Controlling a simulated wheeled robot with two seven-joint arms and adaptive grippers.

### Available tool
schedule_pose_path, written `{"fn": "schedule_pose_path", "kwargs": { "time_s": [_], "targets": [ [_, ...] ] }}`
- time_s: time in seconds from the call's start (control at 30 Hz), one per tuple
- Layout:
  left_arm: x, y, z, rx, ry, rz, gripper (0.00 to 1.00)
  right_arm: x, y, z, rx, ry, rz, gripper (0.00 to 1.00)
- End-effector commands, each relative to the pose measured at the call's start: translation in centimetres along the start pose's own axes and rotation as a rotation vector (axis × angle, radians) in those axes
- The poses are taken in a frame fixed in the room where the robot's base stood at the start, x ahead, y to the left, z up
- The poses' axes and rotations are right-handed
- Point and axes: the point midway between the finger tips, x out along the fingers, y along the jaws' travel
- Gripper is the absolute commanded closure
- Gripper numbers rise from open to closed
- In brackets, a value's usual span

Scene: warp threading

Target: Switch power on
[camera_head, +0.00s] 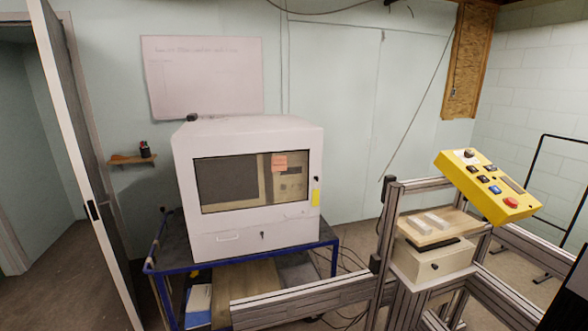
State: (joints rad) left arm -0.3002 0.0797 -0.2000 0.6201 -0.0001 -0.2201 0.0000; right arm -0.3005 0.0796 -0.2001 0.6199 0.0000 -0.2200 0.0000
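A yellow control box (470,183) is mounted at a tilt on the metal frame at the right. Its face carries a round knob (469,154) at the upper left, several small black and blue buttons, and a red button (511,202) near the lower right. Labels on the box are too small to read, so I cannot tell which control is the power switch or how it is set. Neither of my grippers is in view.
A white cabinet with a dark window (236,239) stands on a blue-framed cart (148,266) at centre left. An aluminium frame (300,302) crosses the lower right and holds a wooden board (412,236) over a beige box (436,262). An open door (85,165) is at left.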

Motion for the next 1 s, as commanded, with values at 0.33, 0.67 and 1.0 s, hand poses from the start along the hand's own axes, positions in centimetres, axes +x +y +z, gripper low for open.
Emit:
{"fn": "schedule_pose_path", "kwargs": {
  "time_s": [0.33, 0.67, 1.0],
  "targets": [
    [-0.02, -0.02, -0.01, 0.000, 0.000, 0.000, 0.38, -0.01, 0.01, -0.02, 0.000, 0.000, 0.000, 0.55],
    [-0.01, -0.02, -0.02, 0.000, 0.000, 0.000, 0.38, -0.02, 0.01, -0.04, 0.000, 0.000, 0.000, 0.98],
    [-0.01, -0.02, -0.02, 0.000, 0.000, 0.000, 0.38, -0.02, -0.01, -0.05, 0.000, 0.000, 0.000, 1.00]
  ]
}}
